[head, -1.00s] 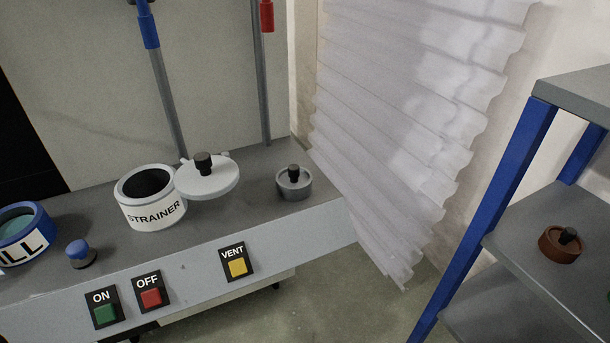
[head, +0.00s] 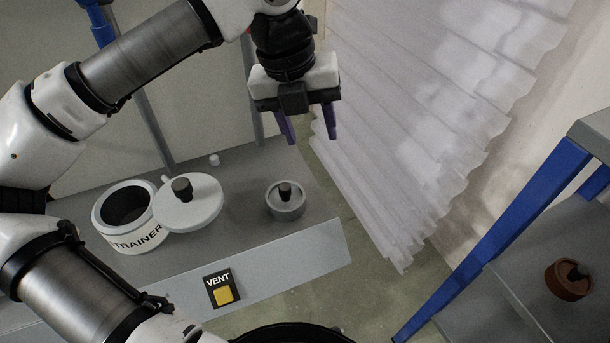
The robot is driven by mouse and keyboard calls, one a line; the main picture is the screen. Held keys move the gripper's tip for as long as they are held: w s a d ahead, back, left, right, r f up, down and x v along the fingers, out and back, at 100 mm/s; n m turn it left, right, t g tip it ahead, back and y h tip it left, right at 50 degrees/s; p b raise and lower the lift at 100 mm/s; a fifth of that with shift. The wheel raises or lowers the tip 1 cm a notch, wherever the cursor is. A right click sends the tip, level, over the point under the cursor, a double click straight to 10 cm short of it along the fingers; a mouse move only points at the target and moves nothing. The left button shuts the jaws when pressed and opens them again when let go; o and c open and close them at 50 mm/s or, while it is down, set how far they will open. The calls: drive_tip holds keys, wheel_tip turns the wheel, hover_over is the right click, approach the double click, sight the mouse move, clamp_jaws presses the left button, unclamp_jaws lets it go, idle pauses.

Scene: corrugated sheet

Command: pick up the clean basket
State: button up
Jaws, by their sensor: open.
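A small round grey basket (head: 286,207) with a black knob stands upright on the grey counter, near its right end; it looks like the clean basket. A similar brown basket (head: 567,281) with a black knob sits on the shelf at the right. My gripper (head: 310,140) hangs above and slightly right of the grey basket in the picture, fingers pointing down. It is open and empty, apart from the basket. Nothing hides the grey basket.
The white strainer pot (head: 125,212) stands left of the basket, its round lid (head: 190,203) swung aside toward it. A VENT button (head: 222,295) is on the counter front. The corrugated sheet (head: 410,130) hangs close at the right, before the blue-framed shelf (head: 500,235).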

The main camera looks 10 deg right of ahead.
drive_tip(key=w+a+f+n+y, duration=0.2)
drive_tip(key=a+y, duration=0.1)
drive_tip(key=a, duration=0.1)
drive_tip(key=p, duration=0.2)
hover_over(285, 186)
wheel_tip(285, 186, down, 7)
drive_tip(key=shift+s+d+f, duration=0.1)
drive_tip(key=shift+s, duration=0.05)
drive_tip(key=shift+f+p, duration=0.9)
drive_tip(key=shift+f, duration=2.1)
drive_tip(key=shift+c, duration=0.5)
clamp_jaws()
